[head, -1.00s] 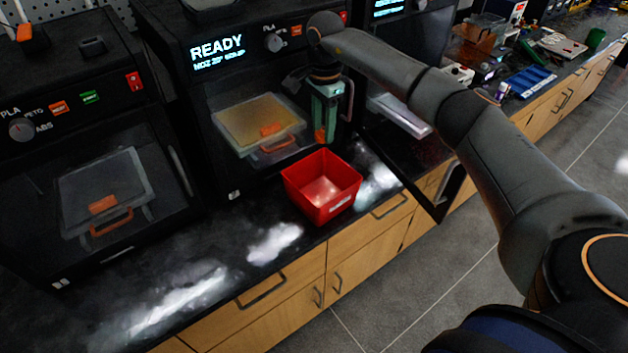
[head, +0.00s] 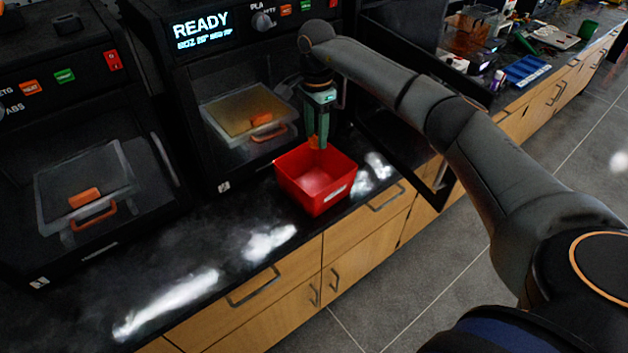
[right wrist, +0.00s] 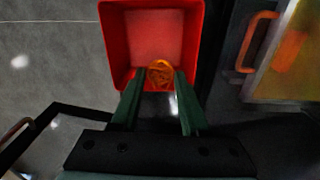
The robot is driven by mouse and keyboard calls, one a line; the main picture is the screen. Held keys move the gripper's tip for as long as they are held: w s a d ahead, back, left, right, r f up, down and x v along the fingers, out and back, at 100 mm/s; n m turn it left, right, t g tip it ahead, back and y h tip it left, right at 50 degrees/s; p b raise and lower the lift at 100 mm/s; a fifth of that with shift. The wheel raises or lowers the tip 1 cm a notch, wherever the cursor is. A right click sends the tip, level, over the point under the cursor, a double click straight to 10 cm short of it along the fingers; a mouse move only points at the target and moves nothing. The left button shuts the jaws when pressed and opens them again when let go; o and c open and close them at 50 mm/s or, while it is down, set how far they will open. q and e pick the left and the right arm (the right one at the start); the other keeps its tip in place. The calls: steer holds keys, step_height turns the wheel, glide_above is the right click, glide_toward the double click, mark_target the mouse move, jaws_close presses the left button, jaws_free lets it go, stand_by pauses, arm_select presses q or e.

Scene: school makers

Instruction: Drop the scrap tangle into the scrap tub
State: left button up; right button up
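The red scrap tub (head: 318,197) stands on the dark counter in front of the middle printer, and it also shows in the right wrist view (right wrist: 118,45). My right gripper (head: 317,143) points down above the tub's back edge. In the right wrist view my right gripper (right wrist: 160,82) has its green fingers on either side of the orange scrap tangle (right wrist: 160,73), which sits between the fingertips, over the near side of the tub. A bit of the tangle (head: 315,142) shows at the fingertips in the head view. My left gripper is not in view.
The middle printer (head: 190,95) reads READY and holds a clear bin with an orange handle (head: 268,138). Another printer (head: 70,150) stands to the left. An open dark door (head: 410,150) juts out right of the tub. The counter left of the tub (head: 190,255) is clear.

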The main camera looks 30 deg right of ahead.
steer(key=o, duration=0.5)
step_height(320, 180, up, 12)
steer(key=shift+r, duration=0.25)
stand_by(0.6)
